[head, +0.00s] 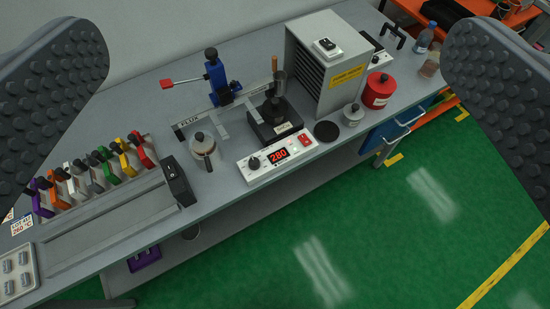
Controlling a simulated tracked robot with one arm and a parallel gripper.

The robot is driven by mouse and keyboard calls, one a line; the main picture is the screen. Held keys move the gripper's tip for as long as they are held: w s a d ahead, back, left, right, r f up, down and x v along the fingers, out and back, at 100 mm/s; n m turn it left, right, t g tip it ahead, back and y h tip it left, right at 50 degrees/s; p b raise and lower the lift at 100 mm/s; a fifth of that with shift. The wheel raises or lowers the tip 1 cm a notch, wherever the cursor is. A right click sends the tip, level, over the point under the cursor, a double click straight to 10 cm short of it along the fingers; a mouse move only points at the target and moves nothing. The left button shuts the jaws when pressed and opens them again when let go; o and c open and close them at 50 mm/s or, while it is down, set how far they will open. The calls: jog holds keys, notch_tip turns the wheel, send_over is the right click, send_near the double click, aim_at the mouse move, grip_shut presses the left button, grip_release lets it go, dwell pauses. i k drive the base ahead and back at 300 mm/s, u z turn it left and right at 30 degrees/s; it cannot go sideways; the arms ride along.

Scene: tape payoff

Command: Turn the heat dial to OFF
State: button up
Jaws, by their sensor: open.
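The heat dial (254,162) is a small black knob on the left part of a white control box (261,175) at the bench's front edge. A red display (278,154) beside it reads 280. A red switch (305,139) sits at the box's right end. The dial's pointer and any OFF mark are too small to read. My gripper (275,85) is open and empty; its two grey padded fingers fill the upper left and right edges of the view. The dial lies apart from both fingers, between and below them in the picture.
Behind the box stand a black heater base (275,127), a blue clamp (217,75) with a red handle and a large grey vented cabinet (320,65). A metal pot (205,148) is left of the box. A red canister (379,90) stands right. Green floor (380,220) lies open in front.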

aim_at(253, 163)
jog(key=u, duration=0.05)
jog(key=k, duration=0.6)
jog(key=u, duration=0.65)
jog(key=i, duration=1.2)
jog(key=u, duration=0.15)
